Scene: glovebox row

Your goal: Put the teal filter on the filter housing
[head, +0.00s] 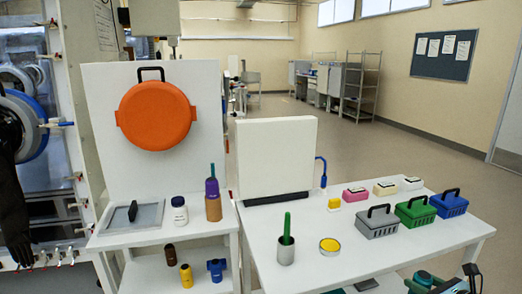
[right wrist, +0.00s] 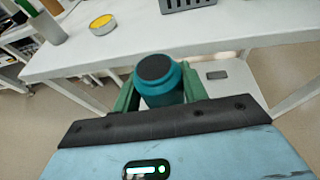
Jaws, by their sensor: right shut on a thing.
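The teal filter (right wrist: 158,82) is a short cylinder with a dark round cap. My right gripper (right wrist: 160,92) is shut on it, with a green finger on each side. In the head view the filter (head: 424,277) and gripper (head: 418,283) show at the bottom right, in front of the right table's front edge. I cannot tell for sure which thing is the filter housing. A purple piece (head: 212,187) on a tan-brown base (head: 213,209) stands upright at the left table's right side. My left gripper is not in view.
The right table (head: 350,228) holds a steel cup (head: 285,252) with a green stick, a yellow-topped tin (head: 329,246) and grey (head: 376,223), green (head: 414,212) and blue (head: 449,205) baskets. A white bottle (head: 179,211) stands on the left table.

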